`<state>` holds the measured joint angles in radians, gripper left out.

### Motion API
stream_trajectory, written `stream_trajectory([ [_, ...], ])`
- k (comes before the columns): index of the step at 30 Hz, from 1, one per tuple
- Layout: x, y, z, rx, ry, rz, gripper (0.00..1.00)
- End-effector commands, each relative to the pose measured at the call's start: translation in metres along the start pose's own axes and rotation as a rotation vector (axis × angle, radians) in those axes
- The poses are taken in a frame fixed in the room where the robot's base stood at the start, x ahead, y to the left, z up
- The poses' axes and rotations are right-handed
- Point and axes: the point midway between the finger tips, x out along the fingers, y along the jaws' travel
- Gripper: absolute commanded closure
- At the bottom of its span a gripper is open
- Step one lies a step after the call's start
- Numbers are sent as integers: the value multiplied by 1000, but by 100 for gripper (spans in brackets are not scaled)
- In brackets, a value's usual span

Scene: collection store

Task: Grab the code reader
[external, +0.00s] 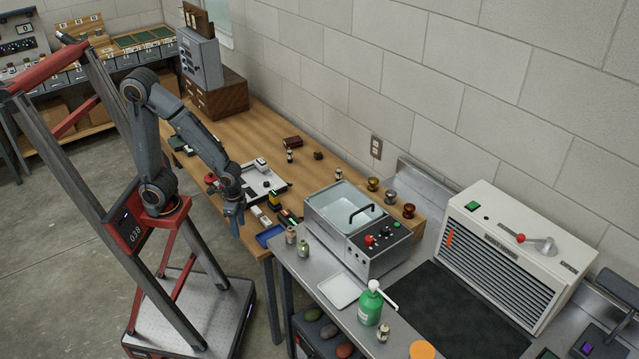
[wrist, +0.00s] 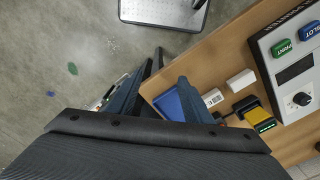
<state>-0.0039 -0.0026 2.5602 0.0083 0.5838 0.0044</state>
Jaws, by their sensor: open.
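A yellow and black handheld device with a small green-lit face (wrist: 257,115) appears to be the code reader. It lies on the wooden table, right of my fingers in the wrist view, and also shows in the external view (external: 274,201). My gripper (external: 235,224) points down by the table's front edge, left of the device and apart from it. In the wrist view my gripper (wrist: 170,65) is open and empty, with floor and the table edge beyond its fingers.
A plain white block (wrist: 240,80) and a white machine with buttons (wrist: 291,72) are close by. A steel bath (external: 357,225) stands to the right.

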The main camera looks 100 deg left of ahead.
Motion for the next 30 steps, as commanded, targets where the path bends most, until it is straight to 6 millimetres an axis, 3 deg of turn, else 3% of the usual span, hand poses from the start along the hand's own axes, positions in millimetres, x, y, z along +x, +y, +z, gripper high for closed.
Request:
stream_trajectory([
  [15,0,0,0,1,0,0,58],
  [19,-7,-12,-9,39,0,0,58],
  [23,-20,-45,-31,156,-3,2,58],
  [30,-38,-148,-67,468,-3,5,58],
])
